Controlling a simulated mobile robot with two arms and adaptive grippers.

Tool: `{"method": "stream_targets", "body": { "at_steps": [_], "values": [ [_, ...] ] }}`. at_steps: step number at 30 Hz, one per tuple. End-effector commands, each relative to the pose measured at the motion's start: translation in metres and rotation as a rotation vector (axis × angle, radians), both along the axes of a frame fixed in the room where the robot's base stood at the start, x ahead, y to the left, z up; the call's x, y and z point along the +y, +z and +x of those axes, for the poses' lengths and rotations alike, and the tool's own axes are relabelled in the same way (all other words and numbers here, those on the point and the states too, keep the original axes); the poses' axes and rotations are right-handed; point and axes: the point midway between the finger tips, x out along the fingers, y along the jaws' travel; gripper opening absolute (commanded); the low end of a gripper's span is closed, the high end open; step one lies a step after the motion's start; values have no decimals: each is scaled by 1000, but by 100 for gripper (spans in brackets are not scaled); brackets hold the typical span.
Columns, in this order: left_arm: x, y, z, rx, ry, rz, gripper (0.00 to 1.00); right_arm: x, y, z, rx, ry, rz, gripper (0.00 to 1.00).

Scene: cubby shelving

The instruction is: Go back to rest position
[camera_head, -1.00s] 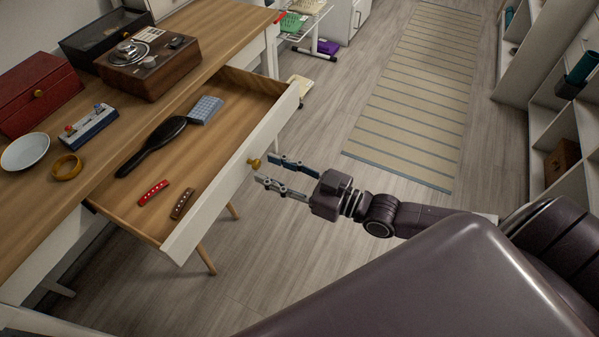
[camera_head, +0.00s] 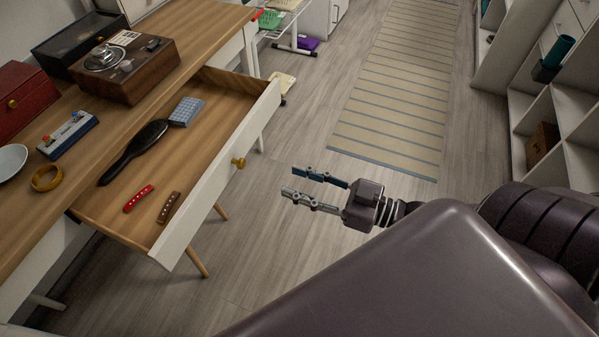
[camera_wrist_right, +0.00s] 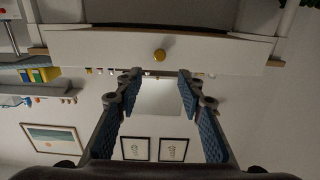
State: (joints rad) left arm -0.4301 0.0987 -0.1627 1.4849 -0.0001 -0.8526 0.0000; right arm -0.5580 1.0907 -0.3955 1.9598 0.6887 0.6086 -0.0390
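My right gripper (camera_head: 287,182) is open and empty, its two fingers apart over the floor to the right of the pulled-out drawer (camera_head: 222,165). The brass knob (camera_head: 238,162) on the drawer front is clear of the fingers by a visible gap. In the right wrist view the open fingers (camera_wrist_right: 158,88) show with nothing between them, and the drawer knob (camera_wrist_right: 159,55) lies beyond them. My left gripper is not in view.
The drawer holds a black hairbrush (camera_head: 134,150), a blue gridded item (camera_head: 186,112), a red piece (camera_head: 138,198) and a brown piece (camera_head: 169,207). White cubby shelving (camera_head: 545,110) stands at the right. Open floor and a striped rug (camera_head: 395,85) lie between.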

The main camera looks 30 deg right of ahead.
Motion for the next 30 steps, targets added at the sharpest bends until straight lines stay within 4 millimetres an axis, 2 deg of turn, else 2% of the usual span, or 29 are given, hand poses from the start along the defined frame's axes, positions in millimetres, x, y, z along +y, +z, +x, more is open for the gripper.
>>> {"method": "stream_targets", "body": {
  "at_steps": [12, 16, 20, 24, 30],
  "values": [
    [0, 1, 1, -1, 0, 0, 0, 1, -1, 0, 3, 0, -1, 35],
    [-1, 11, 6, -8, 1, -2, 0, 13, -10, -1, 38, 2, -17, 35],
    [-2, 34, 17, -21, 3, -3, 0, 39, -31, -4, 124, 4, -66, 35],
    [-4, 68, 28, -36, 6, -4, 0, 64, -55, -8, 237, -6, -147, 35],
    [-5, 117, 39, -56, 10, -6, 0, 80, -83, -15, 403, -55, -269, 35]
  ]
}}
